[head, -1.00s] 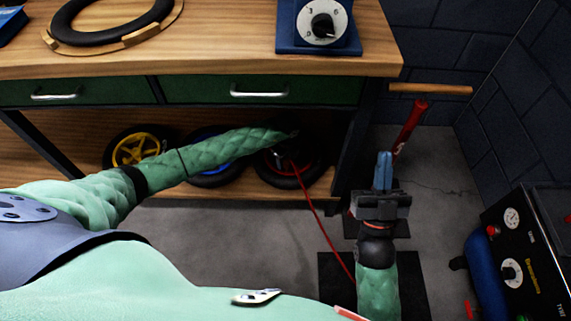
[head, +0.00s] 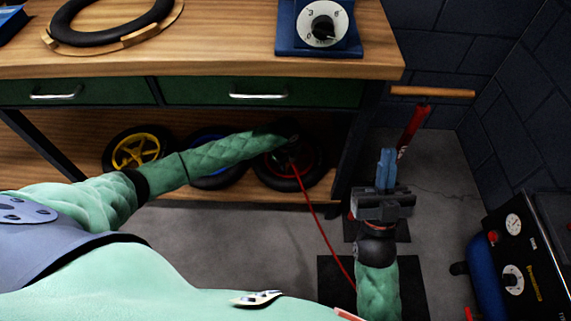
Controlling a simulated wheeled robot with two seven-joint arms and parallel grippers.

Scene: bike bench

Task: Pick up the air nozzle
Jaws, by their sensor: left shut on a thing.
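My left arm reaches across to the lower shelf, and its dark gripper (head: 289,138) is at the far end, in front of the wheel with the red hub. It is shut on the air nozzle, which is small and mostly lost in the dark there. A red hose (head: 316,214) runs from that gripper down to the floor at the right. My right gripper (head: 387,168) is upright at the right of the bench, its blue fingers together with nothing visible between them.
The wooden bench (head: 230,62) with green drawers overhangs the shelf, where a yellow-hubbed wheel (head: 138,149) and others stand. A red floor pump (head: 413,128) with a wooden handle stands behind my right gripper. A black panel with gauges (head: 525,250) is at the right.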

